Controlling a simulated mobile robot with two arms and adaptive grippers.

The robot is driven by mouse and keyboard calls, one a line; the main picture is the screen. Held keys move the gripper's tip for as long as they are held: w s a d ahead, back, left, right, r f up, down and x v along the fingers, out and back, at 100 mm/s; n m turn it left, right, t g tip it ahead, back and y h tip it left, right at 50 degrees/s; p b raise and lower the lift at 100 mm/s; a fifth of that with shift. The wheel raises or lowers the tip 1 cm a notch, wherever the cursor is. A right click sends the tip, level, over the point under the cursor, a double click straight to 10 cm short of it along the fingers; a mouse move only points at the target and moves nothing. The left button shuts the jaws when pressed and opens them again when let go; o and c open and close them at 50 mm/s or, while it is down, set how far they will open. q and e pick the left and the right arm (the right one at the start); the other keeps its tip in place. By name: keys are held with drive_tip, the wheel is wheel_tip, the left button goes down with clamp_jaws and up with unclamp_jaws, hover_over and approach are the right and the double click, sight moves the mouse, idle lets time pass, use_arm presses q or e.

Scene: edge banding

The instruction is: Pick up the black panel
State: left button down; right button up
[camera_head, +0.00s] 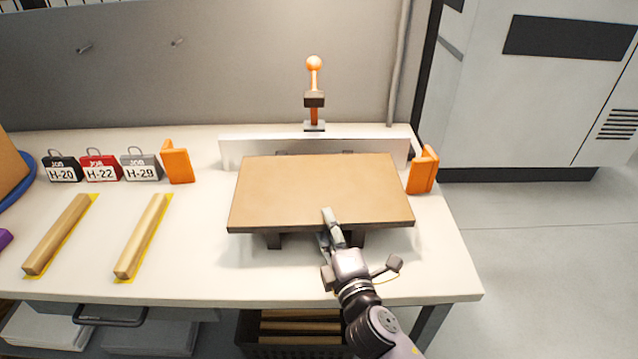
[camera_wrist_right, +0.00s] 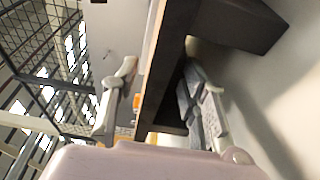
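A rectangular board (camera_head: 318,188) with a tan top and dark edges lies flat near the middle of the bench, raised on dark supports (camera_head: 274,241). It is the only large panel on the bench; its top is not black. My right gripper (camera_head: 328,224) is at its front edge, one finger over the top and the other below. In the right wrist view the dark board edge (camera_wrist_right: 153,80) runs between the two spread fingers, with a visible gap to the upper finger (camera_wrist_right: 118,88). The lower finger (camera_wrist_right: 203,108) is close to the underside; contact is unclear. My left gripper is out of view.
Behind the board stand a pale fence (camera_head: 230,150) and an orange-handled clamp (camera_head: 314,92). Orange stops (camera_head: 177,163) (camera_head: 423,170) flank it. Black, red and grey job tags (camera_head: 100,166) and two wooden strips (camera_head: 142,236) lie left. A crate (camera_head: 250,335) sits below.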

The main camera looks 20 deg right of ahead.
sight(316, 199)
drive_tip(key=w, duration=0.2)
drive_tip(key=shift+w, duration=0.3)
drive_tip(key=shift+w+r, duration=0.15)
drive_tip(key=shift+w, duration=0.2)
drive_tip(key=w, duration=0.2)
drive_tip(key=w+p, duration=0.1)
drive_tip(key=w, duration=0.1)
drive_tip(key=shift+w+a, duration=0.2)
drive_tip(key=shift+w, duration=0.05)
clamp_jaws()
drive_tip(key=shift+r, duration=0.15)
idle(0.4)
